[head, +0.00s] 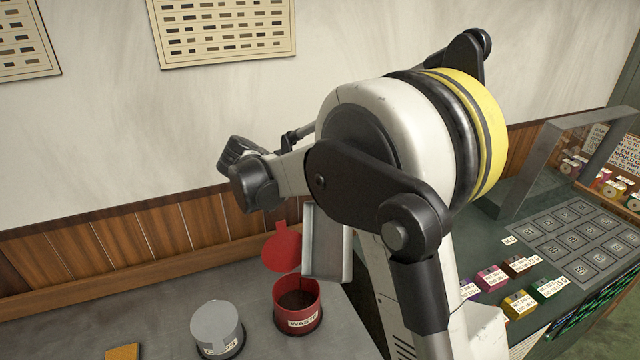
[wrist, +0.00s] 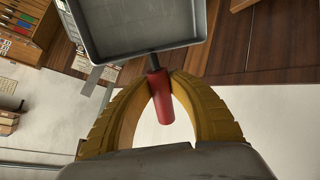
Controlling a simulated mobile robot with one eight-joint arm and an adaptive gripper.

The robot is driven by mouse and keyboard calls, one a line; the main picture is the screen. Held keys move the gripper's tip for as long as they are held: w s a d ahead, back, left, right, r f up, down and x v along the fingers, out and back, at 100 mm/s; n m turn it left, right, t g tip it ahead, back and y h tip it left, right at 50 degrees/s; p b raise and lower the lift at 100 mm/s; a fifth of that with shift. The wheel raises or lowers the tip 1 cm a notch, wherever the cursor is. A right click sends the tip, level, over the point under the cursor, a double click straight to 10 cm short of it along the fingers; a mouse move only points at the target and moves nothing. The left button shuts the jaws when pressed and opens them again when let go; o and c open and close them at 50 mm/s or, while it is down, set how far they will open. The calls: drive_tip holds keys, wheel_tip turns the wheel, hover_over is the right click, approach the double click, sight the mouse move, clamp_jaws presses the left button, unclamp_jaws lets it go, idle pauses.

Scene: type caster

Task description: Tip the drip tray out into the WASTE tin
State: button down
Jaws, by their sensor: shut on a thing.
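The drip tray (head: 328,243) is a shallow grey metal tray, tilted steeply beside and above the tins in the head view. The wrist view shows the tray (wrist: 138,50) with its red handle (wrist: 160,98). My gripper (wrist: 160,88) is shut on the red handle. In the head view my own arm hides most of the gripper. The red WASTE tin (head: 297,318) stands open on the grey counter, with dark matter inside and its red lid (head: 283,249) raised behind it. The tray's lower end appears just right of the tin's rim; whether it is over the opening I cannot tell.
A grey lidded tin (head: 217,330) stands left of the WASTE tin. A yellow-orange block (head: 122,352) lies at the front left. On the right, a dark green surface holds several small coloured boxes (head: 492,278) and a marked grid (head: 570,240). Wooden panelling (head: 120,245) runs behind.

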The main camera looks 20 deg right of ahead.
drive_tip(key=shift+a, duration=0.1)
drive_tip(key=shift+s+a+r+h+b, duration=0.1)
drive_tip(key=shift+a+r+h+b, duration=0.15)
drive_tip(key=shift+a, duration=0.2)
drive_tip(key=shift+s+a+r+h+b, duration=0.15)
drive_tip(key=shift+a+h, duration=0.1)
drive_tip(key=shift+a, duration=0.15)
drive_tip(key=shift+w+a, duration=0.1)
drive_tip(key=shift+a, duration=0.05)
drive_tip(key=shift+a+r+h+b, duration=0.3)
drive_tip(key=shift+a+h+b, duration=0.2)
drive_tip(key=shift+a, duration=0.3)
